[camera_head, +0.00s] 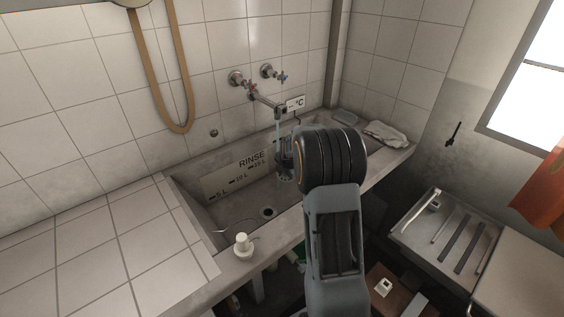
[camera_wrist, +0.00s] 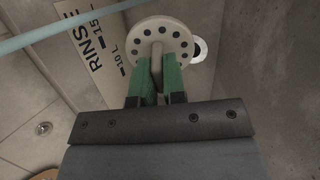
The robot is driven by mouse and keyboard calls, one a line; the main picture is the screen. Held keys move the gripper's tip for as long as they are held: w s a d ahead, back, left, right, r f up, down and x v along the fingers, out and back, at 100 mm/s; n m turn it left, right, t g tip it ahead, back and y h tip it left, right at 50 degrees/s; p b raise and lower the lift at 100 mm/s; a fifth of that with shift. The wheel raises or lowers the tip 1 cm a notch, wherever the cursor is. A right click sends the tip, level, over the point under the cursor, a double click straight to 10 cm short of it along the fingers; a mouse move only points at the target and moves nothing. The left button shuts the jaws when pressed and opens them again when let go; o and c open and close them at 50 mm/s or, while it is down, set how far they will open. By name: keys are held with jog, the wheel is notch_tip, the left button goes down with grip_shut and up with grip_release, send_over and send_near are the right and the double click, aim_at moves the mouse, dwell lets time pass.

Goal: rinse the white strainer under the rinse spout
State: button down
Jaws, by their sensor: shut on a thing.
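The white strainer (camera_wrist: 178,28), a round disc with a ring of dark holes, shows in the wrist view. My gripper (camera_wrist: 158,75) has its green fingers shut on the strainer's pale stem. In the head view my gripper (camera_head: 284,154) is over the basin near the spout, partly hidden by my arm; the strainer is not clear there. The rinse spout (camera_head: 279,110) juts from the wall taps, and a pale blue stream (camera_head: 279,138) falls from it. In the wrist view the stream (camera_wrist: 62,27) crosses the upper left, apart from the disc in the picture.
The concrete basin (camera_head: 188,186) has a RINSE scale on its back wall and a drain (camera_head: 267,212) in its floor. A cloth (camera_head: 386,133) lies on the right ledge. A hose (camera_head: 166,60) hangs at the left.

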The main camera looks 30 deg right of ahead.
dwell(0.3)
jog(key=s+a+r, duration=0.1)
jog(key=s+r, duration=0.3)
jog(key=shift+s+a, duration=0.25)
jog(key=shift+s, duration=0.15)
dwell(0.4)
